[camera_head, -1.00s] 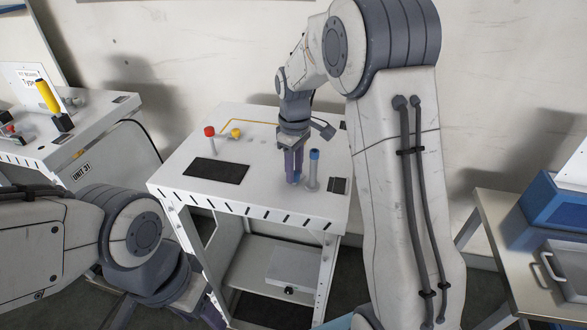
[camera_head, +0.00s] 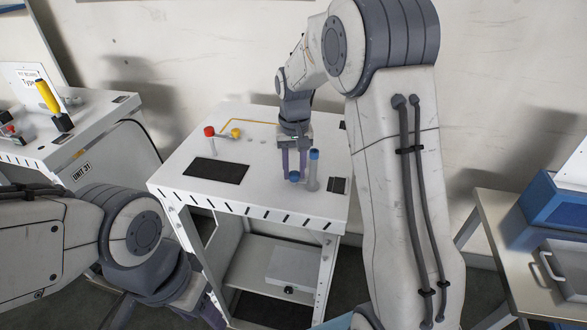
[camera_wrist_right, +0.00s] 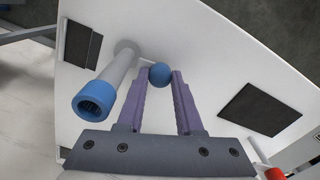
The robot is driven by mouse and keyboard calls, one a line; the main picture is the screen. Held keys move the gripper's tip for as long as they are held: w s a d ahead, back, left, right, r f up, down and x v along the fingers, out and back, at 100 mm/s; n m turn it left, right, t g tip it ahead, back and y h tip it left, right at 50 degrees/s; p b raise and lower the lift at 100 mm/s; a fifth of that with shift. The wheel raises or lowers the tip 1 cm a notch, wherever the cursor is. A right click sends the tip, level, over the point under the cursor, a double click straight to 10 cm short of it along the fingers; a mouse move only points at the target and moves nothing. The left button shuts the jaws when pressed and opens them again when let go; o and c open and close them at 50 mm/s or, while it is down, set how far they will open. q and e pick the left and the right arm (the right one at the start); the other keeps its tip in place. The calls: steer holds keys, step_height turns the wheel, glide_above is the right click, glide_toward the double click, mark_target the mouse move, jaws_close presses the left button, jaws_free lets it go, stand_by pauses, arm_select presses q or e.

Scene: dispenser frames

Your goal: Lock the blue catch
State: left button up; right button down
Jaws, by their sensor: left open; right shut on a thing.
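The blue catch shows as a round blue knob (camera_head: 295,176) near the front right of the white cabinet top (camera_head: 262,178). My right gripper (camera_head: 295,172) points down and is shut on this knob, which also shows between the fingertips in the right wrist view (camera_wrist_right: 160,74). The fingers hide part of the catch, and its lock state cannot be told. A grey post with a blue cap (camera_head: 313,170) stands close beside the right gripper; it also shows in the right wrist view (camera_wrist_right: 92,98). My left gripper (camera_head: 212,314) is partly visible at the lower left, in front of the cabinet.
A red-topped post (camera_head: 209,131) and a yellow knob (camera_head: 236,133) stand at the top's back left. A dark panel (camera_head: 215,171) lies at the left and a small dark panel (camera_head: 338,185) at the right. A side table (camera_head: 490,235) with a blue box stands at the right.

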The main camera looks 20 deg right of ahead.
steer(key=shift+w+r+m, duration=0.15)
steer(key=shift+m, duration=0.55)
steer(key=c, duration=0.6)
jaws_free()
steer(key=shift+o, duration=0.2)
